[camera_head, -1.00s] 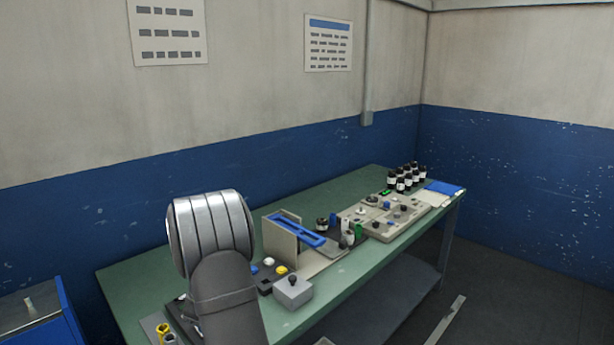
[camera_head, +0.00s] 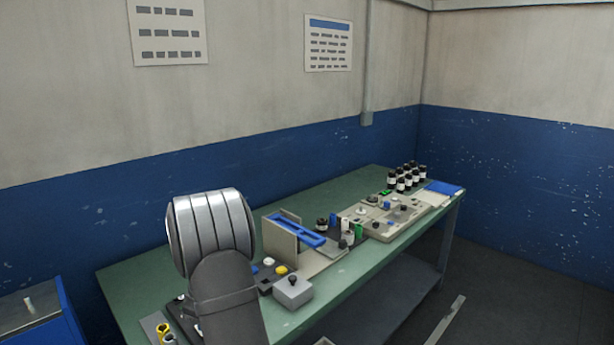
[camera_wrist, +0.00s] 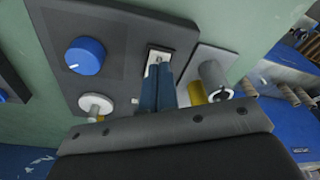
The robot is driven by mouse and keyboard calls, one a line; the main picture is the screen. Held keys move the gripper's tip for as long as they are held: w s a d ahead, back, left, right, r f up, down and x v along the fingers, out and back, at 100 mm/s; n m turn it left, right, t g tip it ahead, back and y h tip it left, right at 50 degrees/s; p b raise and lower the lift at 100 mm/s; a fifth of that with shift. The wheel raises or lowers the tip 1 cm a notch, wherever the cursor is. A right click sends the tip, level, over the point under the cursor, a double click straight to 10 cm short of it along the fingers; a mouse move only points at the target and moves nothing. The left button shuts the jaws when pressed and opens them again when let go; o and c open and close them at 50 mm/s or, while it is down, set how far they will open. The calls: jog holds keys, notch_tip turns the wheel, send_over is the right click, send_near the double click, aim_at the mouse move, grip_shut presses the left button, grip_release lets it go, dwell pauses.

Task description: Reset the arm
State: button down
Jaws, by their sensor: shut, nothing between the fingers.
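In the wrist view, my gripper (camera_wrist: 157,90) shows two blue-grey fingers side by side, shut with nothing between them. The fingertips are over a dark panel (camera_wrist: 118,28), close to a small toggle switch on a light plate (camera_wrist: 158,60). I cannot tell whether they touch it. A blue knob (camera_wrist: 86,56) and a white round knob (camera_wrist: 96,105) are left of the fingers. In the head view, my grey arm hides the gripper and part of the near left of the bench.
The green bench (camera_head: 140,278) carries a blue-framed unit (camera_head: 298,232), a grey box with a black knob (camera_head: 293,291), a beige panel (camera_head: 385,230) and several dark bottles (camera_head: 405,178). A blue cabinet (camera_head: 35,310) stands at the left. The bench's back left is clear.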

jog(key=d+r+n, duration=0.3)
jog(key=r+n, duration=0.2)
jog(key=r, duration=0.4)
jog(key=d+r+n+y, duration=0.1)
jog(key=d+r+n, duration=0.2)
jog(key=r, duration=0.7)
jog(key=shift+w+r+n, duration=0.25)
jog(key=shift+w+n, duration=0.05)
jog(key=shift+n, duration=1.1)
jog(key=shift+a, duration=0.1)
jog(key=a+f+m, duration=0.4)
jog(key=f+m, duration=0.4)
jog(key=f, duration=0.1)
jog(key=shift+a+f+h, duration=0.15)
jog(key=shift+a+h, duration=0.05)
jog(key=shift+h, duration=0.2)
jog(key=shift+s, duration=0.1)
